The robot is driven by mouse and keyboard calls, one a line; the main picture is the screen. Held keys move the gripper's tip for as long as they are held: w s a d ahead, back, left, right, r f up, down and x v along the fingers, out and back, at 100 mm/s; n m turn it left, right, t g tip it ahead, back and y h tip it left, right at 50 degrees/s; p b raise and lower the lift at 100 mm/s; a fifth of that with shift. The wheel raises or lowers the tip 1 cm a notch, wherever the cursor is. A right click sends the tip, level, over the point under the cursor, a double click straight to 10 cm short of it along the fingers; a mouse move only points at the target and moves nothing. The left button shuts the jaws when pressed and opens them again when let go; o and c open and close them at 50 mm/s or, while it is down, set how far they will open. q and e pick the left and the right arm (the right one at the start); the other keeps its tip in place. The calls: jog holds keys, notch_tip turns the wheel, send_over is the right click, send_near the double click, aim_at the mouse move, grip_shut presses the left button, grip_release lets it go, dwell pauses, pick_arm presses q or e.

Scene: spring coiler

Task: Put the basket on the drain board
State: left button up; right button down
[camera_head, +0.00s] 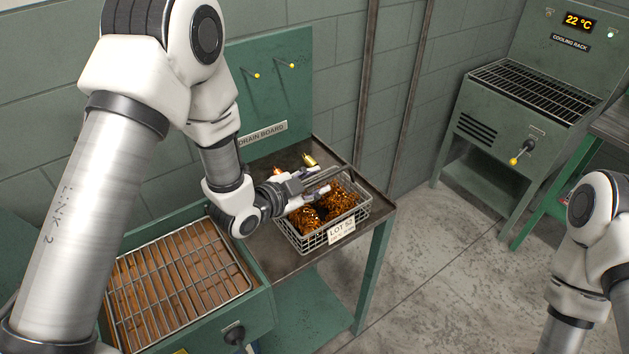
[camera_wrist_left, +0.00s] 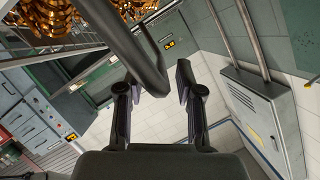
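The wire basket (camera_head: 322,232), filled with copper-coloured springs and tagged LOT 52, is upright on the right part of the dark drain board (camera_head: 284,262) and appears to rest on it. My left gripper (camera_head: 308,194) is over the basket at its handle. In the left wrist view, the two fingers (camera_wrist_left: 154,88) stand apart, with the bend of the dark handle (camera_wrist_left: 125,45) at the gap between them. The handle does not look clamped. Part of the basket is hidden by the gripper. My right gripper is outside the head view; only its arm shows.
A green heater with a wire grate (camera_head: 180,280) stands left of the drain board. Small brass parts (camera_head: 309,159) lie at the board's back, below the DRAIN BOARD panel (camera_head: 290,100). A cooling rack (camera_head: 535,85) stands far right, with open floor between.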

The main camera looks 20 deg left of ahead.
pick_arm(q)
jog(key=shift+w, duration=0.1)
jog(key=shift+s+a, duration=0.15)
jog(key=shift+s, duration=0.15)
jog(key=p+v, duration=0.5)
jog(key=v, duration=0.6)
jog(key=shift+p, duration=0.4)
jog(key=shift+r, duration=0.1)
jog(key=shift+s, duration=0.1)
